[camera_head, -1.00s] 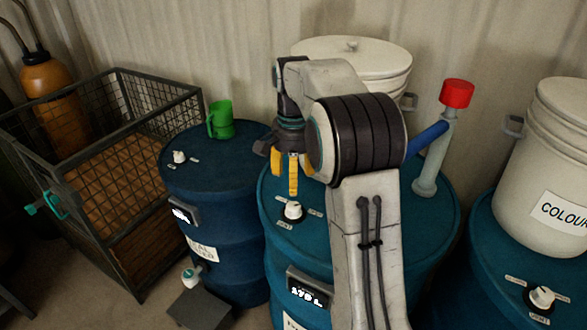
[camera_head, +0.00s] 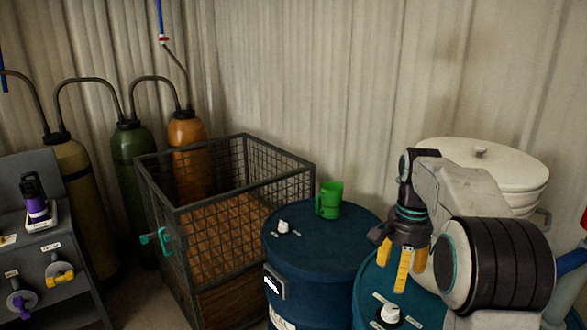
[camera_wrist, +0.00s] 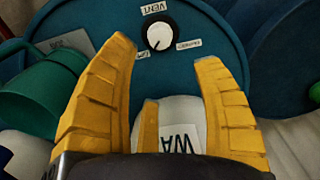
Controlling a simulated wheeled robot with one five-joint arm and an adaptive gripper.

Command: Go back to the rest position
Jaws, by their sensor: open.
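My gripper (camera_head: 403,268) hangs at the lower right of the head view, fingers pointing down, open and empty. It is above a blue drum (camera_head: 371,285) with a black-and-white dial knob (camera_head: 389,313) on its lid. In the wrist view the yellow fingers (camera_wrist: 165,60) are spread, with the dial (camera_wrist: 160,36) marked VENT beyond their tips. A white surface with a partly hidden label reading "WA" (camera_wrist: 181,143) shows between the fingers. I see no contact with the knob.
A second blue drum (camera_head: 330,245) carries a green mug (camera_head: 328,200). Left of it stands a wire-mesh crate (camera_head: 240,143). Gas cylinders (camera_head: 130,150) line the wall, and a grey panel (camera_head: 30,165) with valves is far left. A white lidded tub (camera_head: 500,165) stands behind my arm.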

